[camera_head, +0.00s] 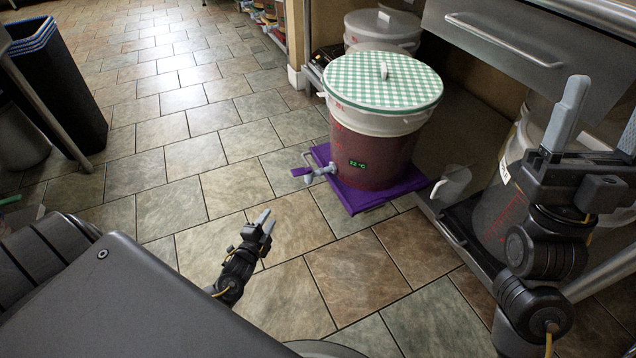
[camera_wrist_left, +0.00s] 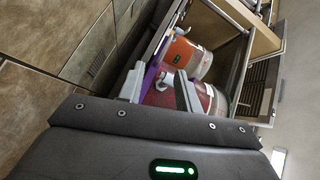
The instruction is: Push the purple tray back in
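The purple tray (camera_head: 372,197) sticks out from under the steel counter onto the tiled floor; a purple strip of it shows in the left wrist view (camera_wrist_left: 150,78). A bucket of dark red liquid (camera_head: 375,150) with a green-and-white checked lid (camera_head: 383,80) stands on it and hides most of it. My left gripper (camera_head: 266,222) is left of and nearer than the tray, apart from it and empty. Its two fingers are spread in the left wrist view (camera_wrist_left: 160,91). My right gripper (camera_head: 600,122) is raised at the right, fingers apart and empty, in front of the counter.
The bucket's tap (camera_head: 320,174) points left over the tray's edge. Another bucket (camera_head: 505,200) stands under the counter at the right, and a lidded one (camera_head: 382,30) behind. A steel drawer (camera_head: 530,40) is above. A dark bin (camera_head: 62,90) stands far left. The floor between is clear.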

